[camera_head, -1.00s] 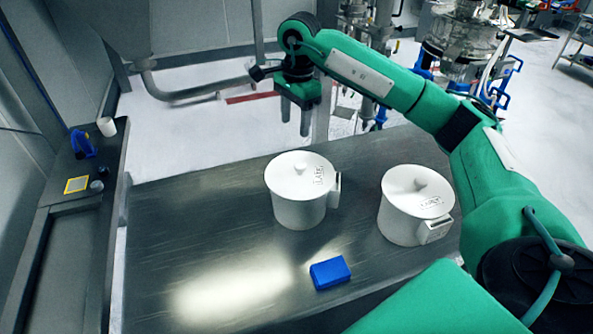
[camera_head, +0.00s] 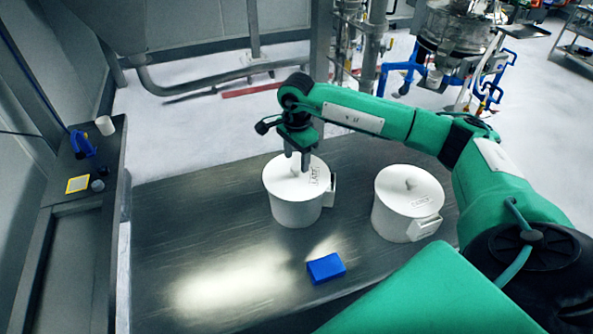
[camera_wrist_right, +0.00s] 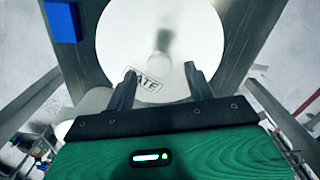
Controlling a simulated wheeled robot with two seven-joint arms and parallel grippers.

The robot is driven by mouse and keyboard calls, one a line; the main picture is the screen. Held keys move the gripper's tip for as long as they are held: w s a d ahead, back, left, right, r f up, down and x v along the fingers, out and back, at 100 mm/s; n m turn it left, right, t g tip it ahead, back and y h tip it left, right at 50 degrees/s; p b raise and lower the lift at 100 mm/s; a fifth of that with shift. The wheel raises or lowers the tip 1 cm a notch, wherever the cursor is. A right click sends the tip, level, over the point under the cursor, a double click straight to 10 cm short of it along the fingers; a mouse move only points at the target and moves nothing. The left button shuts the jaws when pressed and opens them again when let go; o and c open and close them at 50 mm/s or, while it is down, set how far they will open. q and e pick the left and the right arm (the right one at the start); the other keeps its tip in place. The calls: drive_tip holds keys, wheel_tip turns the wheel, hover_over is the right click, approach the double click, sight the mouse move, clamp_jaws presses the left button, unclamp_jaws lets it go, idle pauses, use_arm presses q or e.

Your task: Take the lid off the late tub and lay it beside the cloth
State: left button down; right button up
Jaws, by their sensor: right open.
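The late tub (camera_head: 294,208) is white and stands on the dark table, with its round lid (camera_head: 282,180) on top. The lid has a small knob and a label; the wrist view reads "LATE" on the lid (camera_wrist_right: 125,40). My right gripper (camera_head: 296,168) is open above the lid, close to the knob. In the wrist view its two fingers (camera_wrist_right: 158,78) are spread, with the knob (camera_wrist_right: 159,65) just beyond and between their tips. The blue cloth (camera_head: 326,268) lies folded in front of the tub; it also shows in the wrist view (camera_wrist_right: 62,21). My left gripper is not in view.
A second white lidded tub (camera_head: 405,212) stands to the right of the late tub. The table (camera_head: 190,235) is clear left of the cloth. A side counter at left holds a white cup (camera_head: 105,125), a blue item (camera_head: 82,145) and a yellow-framed square (camera_head: 77,184).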

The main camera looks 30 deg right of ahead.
sight(297, 172)
drive_tip(key=shift+f+p, duration=0.35)
drive_tip(key=shift+f, duration=0.9)
drive_tip(key=c, duration=1)
drive_tip(key=shift+r, duration=0.1)
